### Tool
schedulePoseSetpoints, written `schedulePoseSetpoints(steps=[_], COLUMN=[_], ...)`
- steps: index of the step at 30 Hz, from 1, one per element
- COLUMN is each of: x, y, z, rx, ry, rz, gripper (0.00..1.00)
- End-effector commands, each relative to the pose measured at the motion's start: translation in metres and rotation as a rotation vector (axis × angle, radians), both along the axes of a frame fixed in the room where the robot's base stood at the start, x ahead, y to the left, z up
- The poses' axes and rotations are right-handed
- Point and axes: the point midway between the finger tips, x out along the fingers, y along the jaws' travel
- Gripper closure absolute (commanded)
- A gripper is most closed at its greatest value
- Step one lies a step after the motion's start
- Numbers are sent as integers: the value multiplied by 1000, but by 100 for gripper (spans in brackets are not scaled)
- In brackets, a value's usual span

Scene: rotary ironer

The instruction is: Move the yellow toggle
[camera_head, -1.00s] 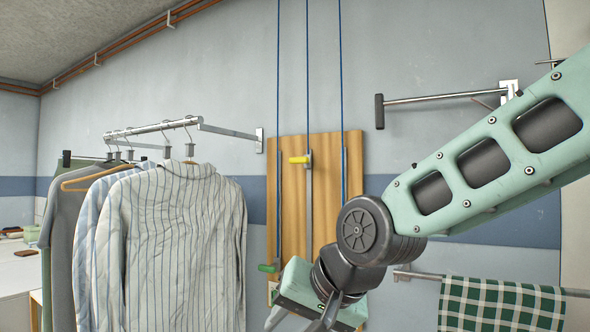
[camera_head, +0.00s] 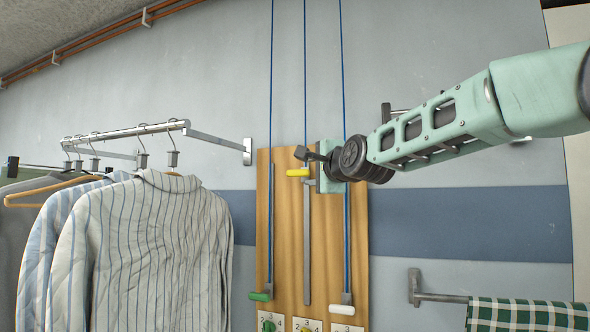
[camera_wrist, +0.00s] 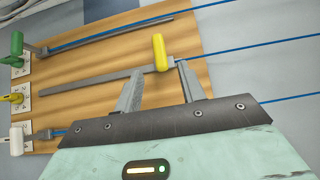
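The yellow toggle (camera_head: 298,172) sits high on the middle slotted metal rail of the wooden board (camera_head: 286,225). It also shows in the wrist view (camera_wrist: 160,52), near the fingertips. My gripper (camera_head: 308,157) is at the upper part of the board, close to the toggle and to its right. In the wrist view its two fingers (camera_wrist: 160,68) stand apart, with the toggle's lower end around the gap between the tips. I cannot tell whether they touch it. Nothing is held.
A green toggle (camera_head: 260,296) and a white toggle (camera_head: 342,309) sit low on the neighbouring rails, above numbered plates (camera_head: 312,325). Blue cords run up from the rails. Striped shirts (camera_head: 150,250) hang at the left. A checked cloth (camera_head: 530,316) hangs at the lower right.

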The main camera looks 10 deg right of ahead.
Motion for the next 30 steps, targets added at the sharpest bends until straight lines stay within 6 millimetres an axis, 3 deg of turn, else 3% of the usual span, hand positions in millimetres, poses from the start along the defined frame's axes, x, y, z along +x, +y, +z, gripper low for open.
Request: schedulePoseSetpoints(steps=[6, 15, 21, 30], x=[46, 92, 105, 106], y=[8, 15, 17, 17], z=[3, 3, 1, 0], rx=[-1, -2, -1, -1], ry=[2, 1, 1, 0], rz=[1, 1, 1, 1], gripper=[60, 60, 60, 60])
